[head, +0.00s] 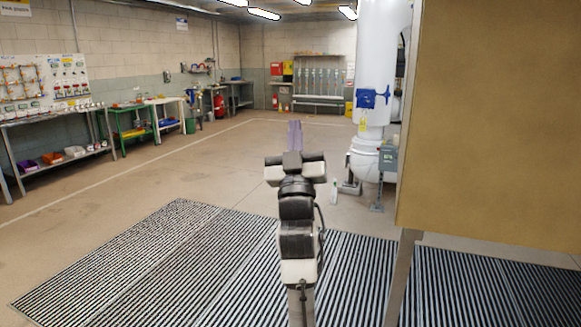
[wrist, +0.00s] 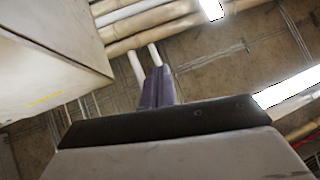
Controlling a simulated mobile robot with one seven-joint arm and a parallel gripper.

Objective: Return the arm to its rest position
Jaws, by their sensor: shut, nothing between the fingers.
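My arm stretches forward and up in the middle of the head view. My gripper (head: 295,134) shows at its far end, with purple-grey fingers pointing up and nothing held. In the wrist view the gripper (wrist: 158,86) has its two fingers together, pointing at the ceiling pipes and lights. No object is between the fingers. The lower part of my arm runs off the bottom edge of the head view.
A large tan panel (head: 495,120) stands close on the right, on a grey post. Behind it is a white vertical pipe (head: 382,60) with a blue valve. Benches (head: 60,130) line the left wall. Striped floor grating (head: 190,260) lies below; the middle floor is clear.

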